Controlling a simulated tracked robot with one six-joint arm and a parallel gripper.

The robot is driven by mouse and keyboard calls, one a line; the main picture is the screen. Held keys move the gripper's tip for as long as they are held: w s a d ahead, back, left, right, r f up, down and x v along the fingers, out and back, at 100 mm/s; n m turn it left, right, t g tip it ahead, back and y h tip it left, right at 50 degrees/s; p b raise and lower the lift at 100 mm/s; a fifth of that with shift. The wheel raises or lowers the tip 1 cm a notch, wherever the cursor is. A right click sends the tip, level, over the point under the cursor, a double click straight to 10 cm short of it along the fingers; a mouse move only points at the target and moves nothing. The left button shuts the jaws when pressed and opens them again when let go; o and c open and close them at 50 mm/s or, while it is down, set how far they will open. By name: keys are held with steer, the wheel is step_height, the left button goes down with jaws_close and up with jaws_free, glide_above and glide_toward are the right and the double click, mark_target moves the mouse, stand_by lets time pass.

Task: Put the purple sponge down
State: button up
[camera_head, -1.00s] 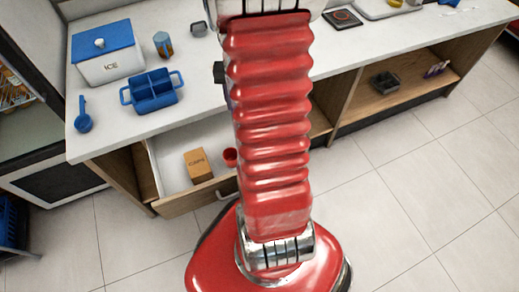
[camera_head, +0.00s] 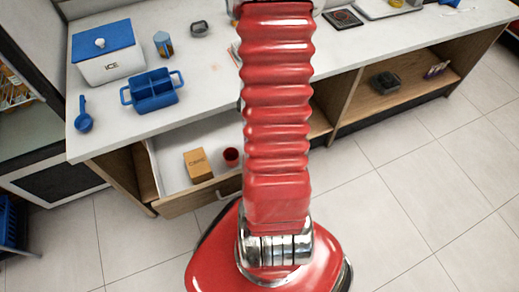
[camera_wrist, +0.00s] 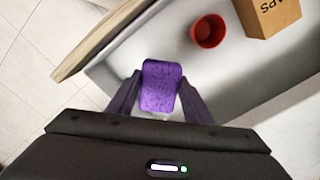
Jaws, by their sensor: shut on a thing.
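The purple sponge (camera_wrist: 160,86) shows in the wrist view, upright between the two fingers of my gripper (camera_wrist: 158,92). My gripper is shut on it. Below and beyond it is the open drawer (camera_wrist: 105,72), with a pale floor. In the head view my arm hides the gripper and the sponge. The drawer (camera_head: 168,165) shows there to the left of my arm. I cannot tell how high the sponge is above the drawer floor.
A red cup (camera_wrist: 208,31) and a brown caps box (camera_wrist: 268,12) stand in the drawer. On the counter are an ice box (camera_head: 108,62), a blue divided caddy (camera_head: 152,90), a blue scoop (camera_head: 83,120) and a small tin (camera_head: 162,43). Open shelves (camera_head: 395,95) lie to the right.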

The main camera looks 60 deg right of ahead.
stand_by(0.3)
steer(key=shift+f, duration=2.95)
steer(key=shift+f, duration=0.1)
steer(key=shift+f, duration=1.95)
steer(key=shift+f, duration=0.1)
steer(key=o, duration=1.1)
